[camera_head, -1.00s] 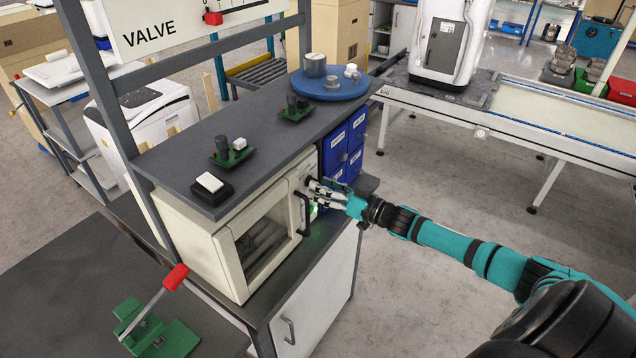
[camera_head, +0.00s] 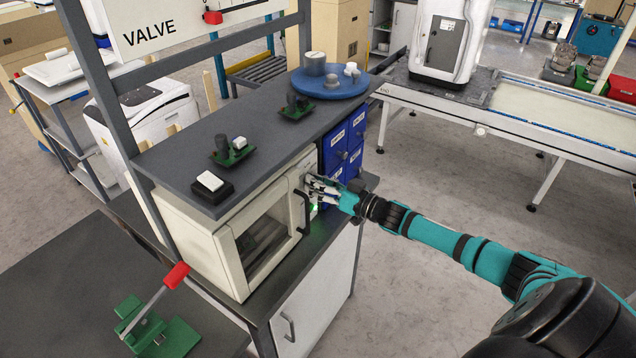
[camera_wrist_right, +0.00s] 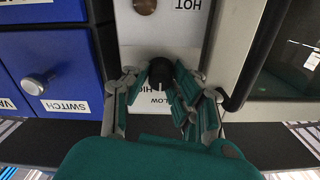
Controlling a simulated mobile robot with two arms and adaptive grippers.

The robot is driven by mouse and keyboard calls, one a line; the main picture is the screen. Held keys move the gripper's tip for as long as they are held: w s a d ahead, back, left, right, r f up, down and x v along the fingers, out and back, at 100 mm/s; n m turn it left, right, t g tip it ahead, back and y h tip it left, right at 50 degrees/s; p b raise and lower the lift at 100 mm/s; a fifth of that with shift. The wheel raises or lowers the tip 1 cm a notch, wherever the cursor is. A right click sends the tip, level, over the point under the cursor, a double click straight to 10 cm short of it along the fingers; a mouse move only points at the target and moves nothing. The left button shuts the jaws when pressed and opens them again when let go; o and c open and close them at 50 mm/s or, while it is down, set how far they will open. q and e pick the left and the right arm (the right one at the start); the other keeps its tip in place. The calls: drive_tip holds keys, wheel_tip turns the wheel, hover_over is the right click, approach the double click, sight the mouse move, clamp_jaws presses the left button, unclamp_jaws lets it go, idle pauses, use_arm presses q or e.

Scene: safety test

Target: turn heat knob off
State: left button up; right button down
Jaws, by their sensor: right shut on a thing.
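The heat knob (camera_wrist_right: 160,72) is a small black dial on the light front panel of the oven (camera_head: 215,250). In the right wrist view it sits between my right gripper's fingertips, below a "HOT" label and beside "HIGH" and "LOW" labels, which appear upside down. My right gripper (camera_wrist_right: 163,85) is shut on the knob, with its jointed fingers on both sides. In the head view the right gripper (camera_head: 322,188) reaches the oven's panel from the right, and the fingers hide the knob. My left gripper is not in view.
The oven's dark handle (camera_head: 304,212) stands just left of the right gripper; it also shows at the right in the wrist view (camera_wrist_right: 262,50). Blue drawers (camera_head: 345,145) are close on the other side. Open floor lies right.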

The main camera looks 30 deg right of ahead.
drive_tip(key=shift+n, duration=0.3)
drive_tip(key=n+b, duration=0.3)
drive_tip(key=n, duration=0.8)
drive_tip(key=shift+n, duration=0.3)
idle(0.3)
drive_tip(key=c, duration=1.1)
unclamp_jaws()
drive_tip(key=shift+s, duration=0.1)
drive_tip(key=v, duration=1.2)
